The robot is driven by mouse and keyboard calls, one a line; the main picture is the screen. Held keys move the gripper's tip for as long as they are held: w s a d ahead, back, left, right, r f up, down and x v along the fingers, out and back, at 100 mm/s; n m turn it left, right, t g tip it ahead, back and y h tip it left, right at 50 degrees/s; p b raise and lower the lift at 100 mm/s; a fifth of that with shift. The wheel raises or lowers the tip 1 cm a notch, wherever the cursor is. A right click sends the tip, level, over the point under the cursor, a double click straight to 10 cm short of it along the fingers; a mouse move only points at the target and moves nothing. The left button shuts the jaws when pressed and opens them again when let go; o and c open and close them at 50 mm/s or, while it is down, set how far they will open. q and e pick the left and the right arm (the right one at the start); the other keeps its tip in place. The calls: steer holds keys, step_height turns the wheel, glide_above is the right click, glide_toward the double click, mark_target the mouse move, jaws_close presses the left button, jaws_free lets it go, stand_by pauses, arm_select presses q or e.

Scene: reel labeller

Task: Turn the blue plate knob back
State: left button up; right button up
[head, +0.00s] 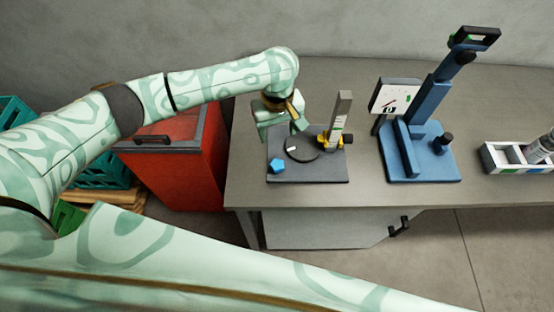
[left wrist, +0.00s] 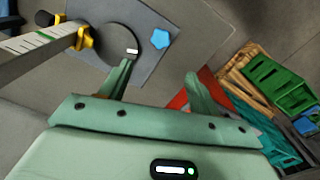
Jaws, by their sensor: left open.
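The blue plate knob (head: 277,165) is a small five-sided piece at the front left corner of a dark square plate (head: 325,174). It also shows in the left wrist view (left wrist: 160,38), beside the round black disc (left wrist: 112,44), which bears a white mark. My left gripper (head: 298,121) is over the back of the plate in the head view, behind the knob and apart from it. In the left wrist view its two fingers (left wrist: 158,72) are spread with nothing between them. My right gripper is not in view.
A grey upright post (head: 341,115) with yellow clamp parts (head: 347,139) stands on the plate's right side. A blue stand (head: 420,160) with a white panel is farther right, then a white tray (head: 505,168). A red bin (head: 185,160) stands left of the table (head: 260,198).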

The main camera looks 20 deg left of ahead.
mark_target(277, 164)
arm_select(q)
step_height(277, 164, down, 16)
steer(key=b, duration=0.7)
